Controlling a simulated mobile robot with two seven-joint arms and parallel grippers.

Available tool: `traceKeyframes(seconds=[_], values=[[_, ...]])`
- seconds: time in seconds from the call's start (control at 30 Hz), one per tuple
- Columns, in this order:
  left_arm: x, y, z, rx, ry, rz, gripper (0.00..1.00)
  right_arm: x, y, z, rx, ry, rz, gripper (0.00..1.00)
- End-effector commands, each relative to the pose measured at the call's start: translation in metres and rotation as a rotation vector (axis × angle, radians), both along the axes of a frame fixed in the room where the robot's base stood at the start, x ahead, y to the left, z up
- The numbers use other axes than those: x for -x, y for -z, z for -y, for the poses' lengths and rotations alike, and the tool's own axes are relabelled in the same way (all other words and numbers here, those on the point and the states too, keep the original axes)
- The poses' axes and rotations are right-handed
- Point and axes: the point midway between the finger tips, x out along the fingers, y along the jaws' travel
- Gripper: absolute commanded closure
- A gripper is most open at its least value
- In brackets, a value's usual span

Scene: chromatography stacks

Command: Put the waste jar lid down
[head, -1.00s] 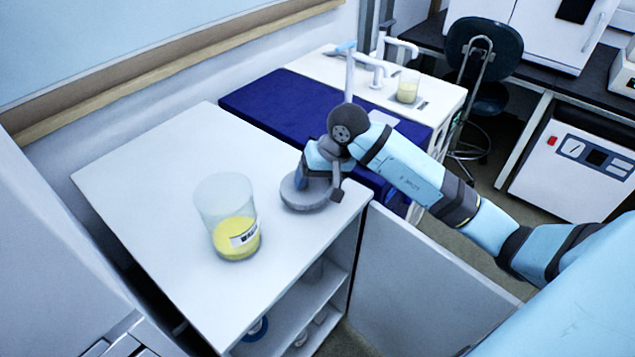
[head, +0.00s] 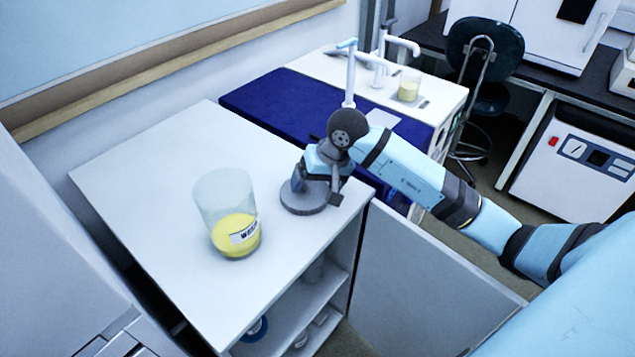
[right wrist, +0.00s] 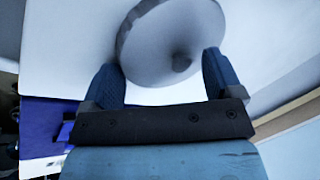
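The waste jar lid (head: 304,203), a grey disc, lies flat on the white cabinet top near its right edge. In the right wrist view the lid (right wrist: 150,50) shows its round knob, with nothing gripping it. My right gripper (head: 316,182) is just above the lid; its two blue fingers (right wrist: 163,75) are spread apart and the knob stands free between them. The waste jar (head: 228,212), clear with yellow liquid and a label, stands upright and uncovered left of the lid. My left gripper is not in view.
The white cabinet top (head: 150,185) is clear around the jar. Its open shelves (head: 300,310) hold small items. Behind are a blue surface (head: 270,105) and a white counter with a tap (head: 380,70) and a beaker (head: 409,88).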

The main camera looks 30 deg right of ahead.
Motion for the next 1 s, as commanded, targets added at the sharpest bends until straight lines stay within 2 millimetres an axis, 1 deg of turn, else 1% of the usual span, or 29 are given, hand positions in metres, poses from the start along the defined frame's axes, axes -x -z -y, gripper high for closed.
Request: traceKeyframes(seconds=[0.03, 0.43, 0.57, 0.7, 0.77, 1.0], values=[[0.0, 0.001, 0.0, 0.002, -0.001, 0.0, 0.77, 0.003, 0.008, 0.002, 0.008, 0.003, -0.018, 0.02], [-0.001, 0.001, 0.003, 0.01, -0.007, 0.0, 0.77, 0.004, 0.011, 0.003, 0.013, 0.003, -0.027, 0.02], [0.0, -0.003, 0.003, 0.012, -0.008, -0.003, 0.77, 0.004, 0.007, 0.003, 0.012, 0.003, -0.028, 0.02], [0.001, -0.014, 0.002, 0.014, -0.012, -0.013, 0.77, 0.004, -0.006, 0.002, 0.01, 0.005, -0.028, 0.02], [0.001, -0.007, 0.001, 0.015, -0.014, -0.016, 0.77, 0.005, -0.013, 0.007, 0.016, 0.004, -0.019, 0.02], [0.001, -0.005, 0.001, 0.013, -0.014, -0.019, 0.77, 0.016, -0.067, 0.021, 0.015, 0.003, -0.011, 0.02]])
